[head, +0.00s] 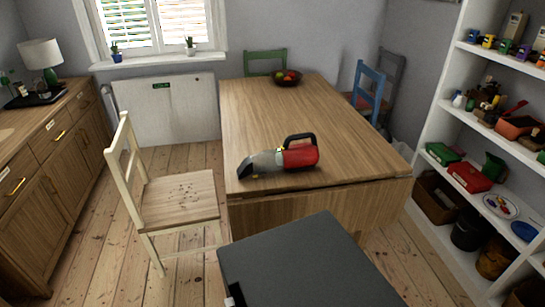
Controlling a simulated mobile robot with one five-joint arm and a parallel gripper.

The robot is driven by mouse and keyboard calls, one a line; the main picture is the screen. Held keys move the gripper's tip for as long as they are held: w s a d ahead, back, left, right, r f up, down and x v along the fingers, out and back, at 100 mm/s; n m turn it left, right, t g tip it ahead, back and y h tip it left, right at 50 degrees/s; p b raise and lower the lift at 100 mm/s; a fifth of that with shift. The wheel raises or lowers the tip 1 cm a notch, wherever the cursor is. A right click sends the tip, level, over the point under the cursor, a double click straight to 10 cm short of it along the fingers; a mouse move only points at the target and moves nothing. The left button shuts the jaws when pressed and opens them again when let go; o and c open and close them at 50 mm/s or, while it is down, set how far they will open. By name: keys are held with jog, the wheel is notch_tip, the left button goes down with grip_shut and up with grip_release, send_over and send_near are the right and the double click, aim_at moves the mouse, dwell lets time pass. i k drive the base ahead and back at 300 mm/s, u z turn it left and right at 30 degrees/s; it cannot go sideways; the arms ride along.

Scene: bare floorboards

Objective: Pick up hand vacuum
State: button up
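The hand vacuum (301,155) lies on the wooden table (290,112) near its front edge, in the head view. It has a red body, a black handle at the right, and a grey, partly clear nozzle pointing left. Nothing touches or covers it apart from the tabletop under it. My gripper is not in view.
A cream wooden chair (178,198) stands left of the table. A bowl of fruit (286,77) is at the table's back. Blue (368,90) and green (265,61) chairs stand beyond. White shelves (455,95) line the right, a wooden cabinet (50,150) the left. Most of the tabletop is clear.

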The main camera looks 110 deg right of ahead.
aim_at(300, 157)
jog(key=k, duration=2.9)
jog(key=z, duration=0.65)
jog(key=i, duration=1)
jog(key=u, duration=0.1)
